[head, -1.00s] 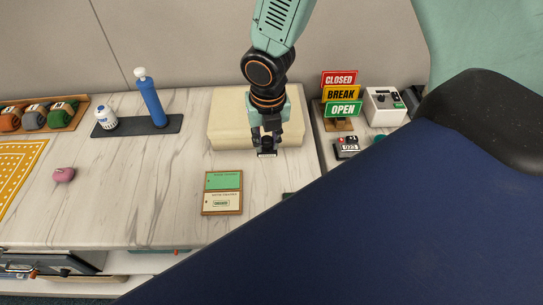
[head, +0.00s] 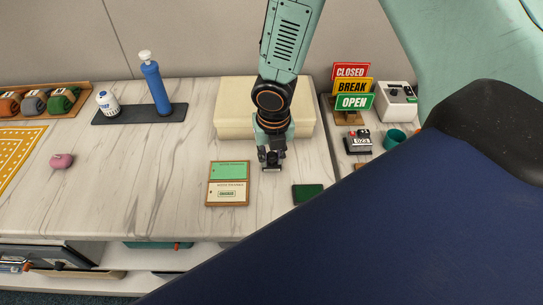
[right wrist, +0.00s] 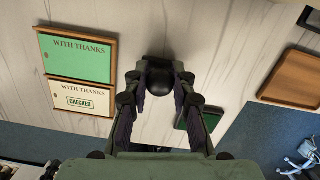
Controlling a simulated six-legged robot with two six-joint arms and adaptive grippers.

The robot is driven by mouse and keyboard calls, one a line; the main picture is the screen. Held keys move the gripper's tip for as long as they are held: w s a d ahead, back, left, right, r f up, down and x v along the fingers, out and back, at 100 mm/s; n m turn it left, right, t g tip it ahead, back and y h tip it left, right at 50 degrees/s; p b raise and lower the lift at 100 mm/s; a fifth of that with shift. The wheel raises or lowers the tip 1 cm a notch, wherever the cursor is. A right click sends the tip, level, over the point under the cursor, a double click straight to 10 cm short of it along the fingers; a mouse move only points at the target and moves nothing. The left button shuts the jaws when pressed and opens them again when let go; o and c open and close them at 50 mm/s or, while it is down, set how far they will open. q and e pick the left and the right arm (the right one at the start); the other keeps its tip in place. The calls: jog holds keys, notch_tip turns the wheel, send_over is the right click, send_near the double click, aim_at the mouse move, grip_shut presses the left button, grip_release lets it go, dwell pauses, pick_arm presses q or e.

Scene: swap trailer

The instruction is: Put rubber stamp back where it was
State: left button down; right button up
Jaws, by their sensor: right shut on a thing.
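My right gripper (head: 271,160) is above the marble counter, in front of the cream box. It is shut on the rubber stamp (right wrist: 160,80), whose round black knob shows between the fingers in the right wrist view. A wooden board with a green card and a cream card stamped "CHECKED" (head: 228,184) lies to the left of the gripper. My left gripper is not in view.
A cream box (head: 235,115) stands behind the gripper. A blue bottle (head: 153,90) and a white one (head: 107,103) stand on a dark mat. Signs (head: 352,88) and a numbered device (head: 358,141) are at right. A pink object (head: 62,161) lies left. The left-middle counter is clear.

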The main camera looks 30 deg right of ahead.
jog(key=shift+s+d+f, duration=0.15)
jog(key=shift+s, duration=0.05)
jog(key=o, duration=0.6)
jog(key=shift+d, duration=0.1)
jog(key=o, duration=0.3)
jog(key=shift+w+a, duration=0.2)
jog(key=shift+s+d, duration=0.1)
jog(key=shift+s, duration=0.05)
jog(key=shift+d, duration=0.1)
jog(key=r+p, duration=0.2)
jog(key=r, duration=0.2)
jog(key=r+p, duration=0.2)
jog(key=r, duration=0.2)
jog(key=s+r+p, duration=0.1)
jog(key=r+p, duration=0.1)
jog(key=r, duration=0.2)
jog(key=shift+s+a+r, duration=0.1)
jog(key=shift+a, duration=0.3)
